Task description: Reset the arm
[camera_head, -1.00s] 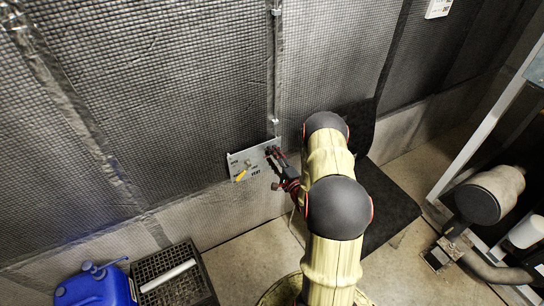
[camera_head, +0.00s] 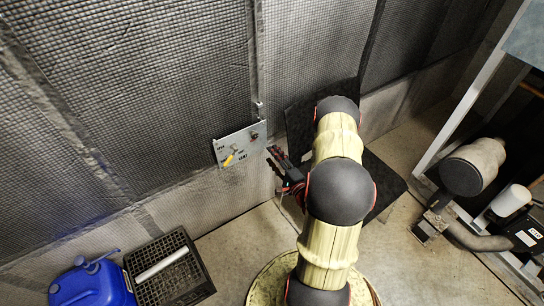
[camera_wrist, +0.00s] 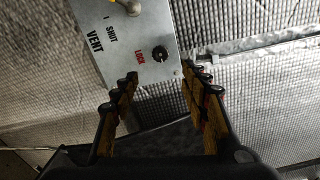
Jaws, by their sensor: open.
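My gripper (camera_head: 272,155) is open and empty in the head view, just right of and apart from a grey metal panel (camera_head: 244,141) on the wall. The panel carries a yellow-handled valve (camera_head: 231,158) at its lower left and a dark round knob (camera_head: 254,136) at its upper right. In the wrist view, my gripper's two fingers (camera_wrist: 160,88) stand apart with nothing between them. The panel (camera_wrist: 140,50) shows beyond them, with VENT, SHUT and LOCK lettering and the black knob (camera_wrist: 160,53). The valve is only partly visible at the top edge there.
A blue jug (camera_head: 92,288) and a black crate (camera_head: 197,283) holding a white tube (camera_head: 162,265) stand on the floor at lower left. Pipework and a cylinder (camera_head: 480,163) fill the right side.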

